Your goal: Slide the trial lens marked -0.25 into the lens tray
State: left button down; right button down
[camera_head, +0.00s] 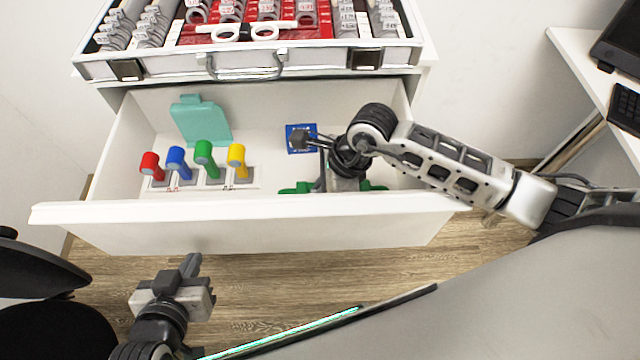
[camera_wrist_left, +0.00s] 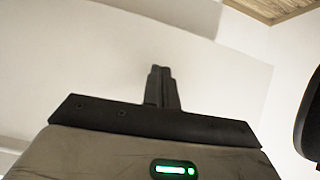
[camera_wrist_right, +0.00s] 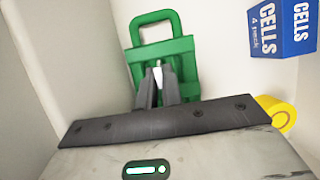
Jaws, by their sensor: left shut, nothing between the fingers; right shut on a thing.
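An open case of trial lenses (camera_head: 200,68) stands above the drawer at the top of the head view. It holds rows of round lenses with small labels, and I cannot read -0.25 on any. My right gripper (camera_wrist_right: 157,82) reaches down into the drawer. Its fingers are shut on a small pale thing (camera_wrist_right: 158,74), mostly hidden, whose identity I cannot tell. Just behind the fingertips is a green holder (camera_wrist_right: 185,58) with a loop; it also shows in the head view (camera_head: 298,188). My left gripper (camera_head: 191,265) is shut and empty in front of the drawer.
The open drawer (camera_head: 250,209) holds several coloured handles (camera_head: 205,153) on stands, a teal plate (camera_head: 200,122) and a blue CELLS box (camera_wrist_right: 280,28), near my right arm. A yellow roll (camera_wrist_right: 280,112) lies beside my right gripper. A white desk (camera_head: 590,60) is at right.

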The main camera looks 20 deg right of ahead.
jog(key=shift+s+r+p, duration=0.15)
jog(key=shift+r+p, duration=0.15)
jog(key=shift+p, duration=0.2)
jog(key=shift+r+p, duration=0.7)
jog(key=shift+r, duration=0.35)
